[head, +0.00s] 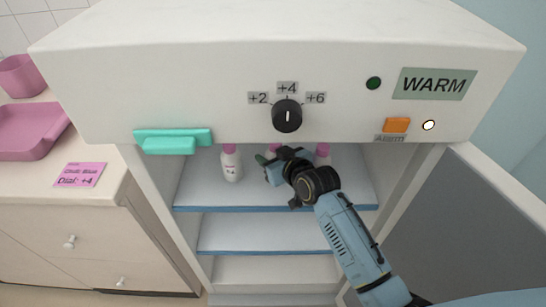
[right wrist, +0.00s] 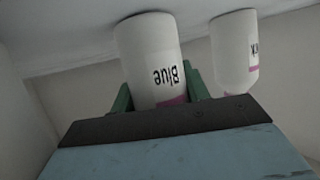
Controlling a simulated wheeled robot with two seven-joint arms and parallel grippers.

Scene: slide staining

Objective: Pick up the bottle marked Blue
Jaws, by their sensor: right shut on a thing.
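The bottle marked Blue (right wrist: 150,55) is white with a pink band and shows upside down in the right wrist view, between the green fingers of my right gripper (right wrist: 155,98). In the head view my right gripper (head: 268,160) reaches into the cabinet's top shelf and is shut on this bottle, which is mostly hidden behind it. A second white bottle with a pink cap (head: 231,164) stands to the left. Another pink-capped bottle (head: 322,154) stands to the right, partly hidden by my arm. My left gripper is not in view.
The white cabinet has a blue-edged top shelf (head: 200,192) and an overhanging panel with a dial (head: 287,115). Its teal handle (head: 172,140) juts out at left. An open grey door (head: 450,225) stands at right. A pink note (head: 80,175) and pink tray (head: 28,130) lie on the left counter.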

